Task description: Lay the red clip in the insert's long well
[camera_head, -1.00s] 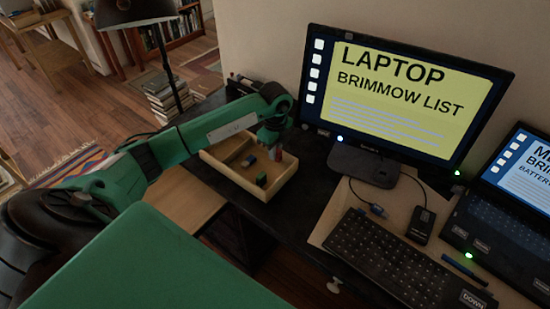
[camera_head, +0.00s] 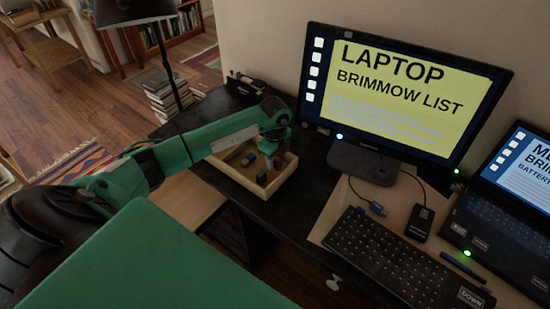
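The insert (camera_head: 231,177) is a shallow pale wooden tray with dividers on the dark desk, left of the monitor. My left gripper (camera_head: 272,159) points down over its right part, with the reddish clip (camera_head: 279,161) at its fingertips. The clip seems held, but the fingers are small and dark here. I cannot tell whether it touches the tray floor. A blue piece (camera_head: 249,158) and a green piece (camera_head: 261,177) lie in the tray, left of and below the gripper. My arm hides part of the tray's back. My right gripper is not in view.
A monitor (camera_head: 400,95) on a dark stand (camera_head: 362,163) rises right of the tray. A keyboard (camera_head: 390,255), a small black box (camera_head: 420,224) and a laptop (camera_head: 510,210) fill the right side. A dark object (camera_head: 246,84) stands behind my arm. The desk below the tray is bare.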

